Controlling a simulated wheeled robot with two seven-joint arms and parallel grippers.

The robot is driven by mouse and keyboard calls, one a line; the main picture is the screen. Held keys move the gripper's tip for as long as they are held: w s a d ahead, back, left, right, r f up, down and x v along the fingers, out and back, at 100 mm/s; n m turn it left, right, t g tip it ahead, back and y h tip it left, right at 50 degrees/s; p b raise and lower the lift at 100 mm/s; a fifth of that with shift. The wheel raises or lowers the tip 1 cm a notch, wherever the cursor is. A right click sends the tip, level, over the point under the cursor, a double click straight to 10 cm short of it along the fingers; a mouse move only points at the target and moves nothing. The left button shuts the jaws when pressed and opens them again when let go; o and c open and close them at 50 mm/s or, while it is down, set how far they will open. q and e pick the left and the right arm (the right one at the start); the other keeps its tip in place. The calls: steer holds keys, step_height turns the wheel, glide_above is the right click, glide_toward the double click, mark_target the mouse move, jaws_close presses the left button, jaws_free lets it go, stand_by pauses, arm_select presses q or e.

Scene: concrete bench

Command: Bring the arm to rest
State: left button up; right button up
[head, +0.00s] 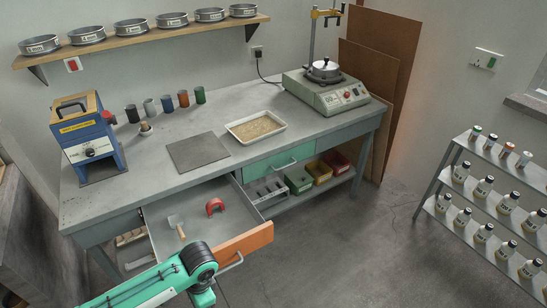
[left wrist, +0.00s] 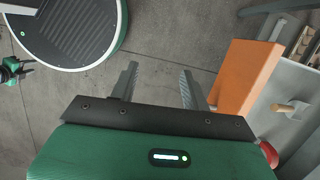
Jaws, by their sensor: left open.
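My left arm (head: 165,285) comes in at the bottom of the head view, in front of the open drawer; its gripper is not clearly seen there. In the left wrist view my left gripper (left wrist: 160,70) is open, its two fingers apart with only bare floor between them. It holds nothing. The orange drawer front (left wrist: 248,75) is close beside the right finger; I cannot tell whether they touch. My right gripper is not clearly visible in either view.
The open drawer (head: 158,240) juts from the bench with a wooden-handled scoop (head: 176,227) and a red horseshoe-shaped piece (head: 215,206) inside. On the bench (head: 100,200) stand a blue machine (head: 90,140), a tray (head: 256,141) and a scale (head: 327,97). A bottle rack (head: 437,215) stands right, with clear floor between.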

arm_select(q)
steer(key=w+f+n+t+h, duration=0.1)
steer(key=w+f+n+h, duration=0.2)
steer(key=f, duration=1.1)
steer(key=s+a+f+n+t, duration=0.1)
steer(key=s+a+f+n, duration=0.15)
steer(key=f, duration=0.45)
steer(key=s+a+f+n, duration=0.1)
steer(key=s+a+f, duration=0.15)
steer(key=f, duration=0.55)
steer(key=s+f, duration=0.4)
steer(key=s, duration=0.6)
steer(key=s+f+n, duration=0.1)
steer(key=s+f, duration=0.4)
steer(key=s, duration=0.5)
steer(key=s+f+n, duration=0.1)
steer(key=s+f, duration=0.4)
steer(key=s, duration=0.6)
steer(key=shift+a+f+y, duration=0.15)
steer(key=shift+a+y, duration=0.25)
arm_select(e)
steer(key=shift+w, duration=1)
steer(key=shift+d, duration=0.15)
